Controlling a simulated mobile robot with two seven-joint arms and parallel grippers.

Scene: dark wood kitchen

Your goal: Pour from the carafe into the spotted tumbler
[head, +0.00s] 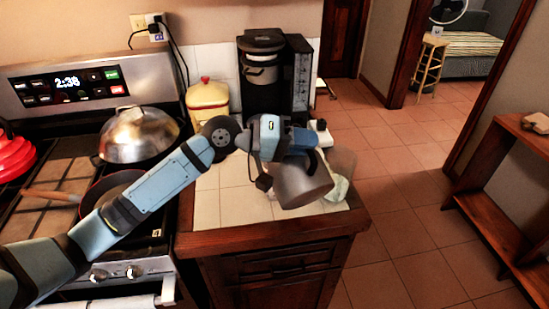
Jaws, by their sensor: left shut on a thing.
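My left gripper (288,138) is shut on the carafe (298,184), a grey, shiny vessel. The carafe is tilted, over or just in front of the tiled counter. A pale, see-through tumbler (341,165) stands at the counter's right edge, just right of the carafe and partly hidden by it. Its spots are too faint to make out, and its lower part looks whitish green. I cannot tell whether the carafe touches it or whether any liquid is flowing. My right gripper is out of view.
A black coffee maker (262,85) stands behind the carafe, beside a yellow canister (207,102). The stove at left holds a domed, lidded pan (140,136) and a dark pan (112,190). The counter's front left tiles (222,207) are clear.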

